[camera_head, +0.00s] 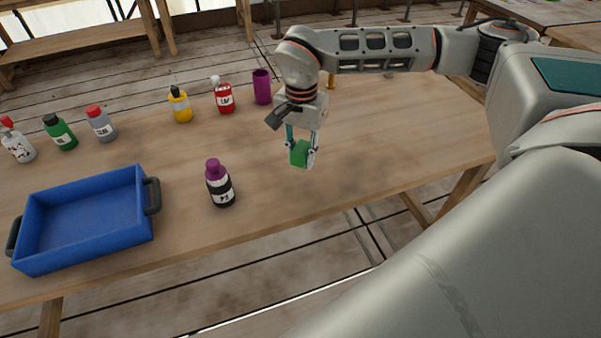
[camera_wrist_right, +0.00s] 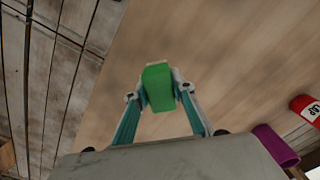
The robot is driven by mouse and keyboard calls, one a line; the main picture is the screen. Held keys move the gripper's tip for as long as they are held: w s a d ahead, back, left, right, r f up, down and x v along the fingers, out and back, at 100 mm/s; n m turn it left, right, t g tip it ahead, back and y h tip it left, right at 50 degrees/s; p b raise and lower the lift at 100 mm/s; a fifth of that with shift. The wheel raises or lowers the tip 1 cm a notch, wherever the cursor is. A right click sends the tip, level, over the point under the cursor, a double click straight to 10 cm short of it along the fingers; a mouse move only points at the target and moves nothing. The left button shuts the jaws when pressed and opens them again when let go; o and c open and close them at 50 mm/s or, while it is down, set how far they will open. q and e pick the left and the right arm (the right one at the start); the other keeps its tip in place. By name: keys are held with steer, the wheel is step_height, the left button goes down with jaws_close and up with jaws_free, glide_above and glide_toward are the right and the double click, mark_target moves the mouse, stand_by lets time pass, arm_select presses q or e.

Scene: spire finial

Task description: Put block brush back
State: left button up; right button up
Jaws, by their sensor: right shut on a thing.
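My right gripper (camera_head: 302,158) is shut on a small green block (camera_head: 299,152), held above the wooden table. The green block (camera_wrist_right: 158,86) also shows between the fingers of my right gripper (camera_wrist_right: 160,90) in the right wrist view, with bare wood behind it. I cannot tell whether this block is the block brush, as no bristles are clear. My left gripper is not in view.
A blue tray (camera_head: 141,218) with dark handles stands at the left of the table (camera_head: 370,150). A purple-capped bottle (camera_head: 220,184) stands right of it. Several bottles and a purple cup (camera_head: 262,87) line the back. The table's right part is mostly clear.

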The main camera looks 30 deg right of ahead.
mark_target(301, 148)
steer(key=shift+f, duration=3.2)
steer(key=o, duration=1)
steer(key=shift+f, duration=0.15)
step_height(301, 148, up, 12)
steer(key=shift+r, duration=0.2)
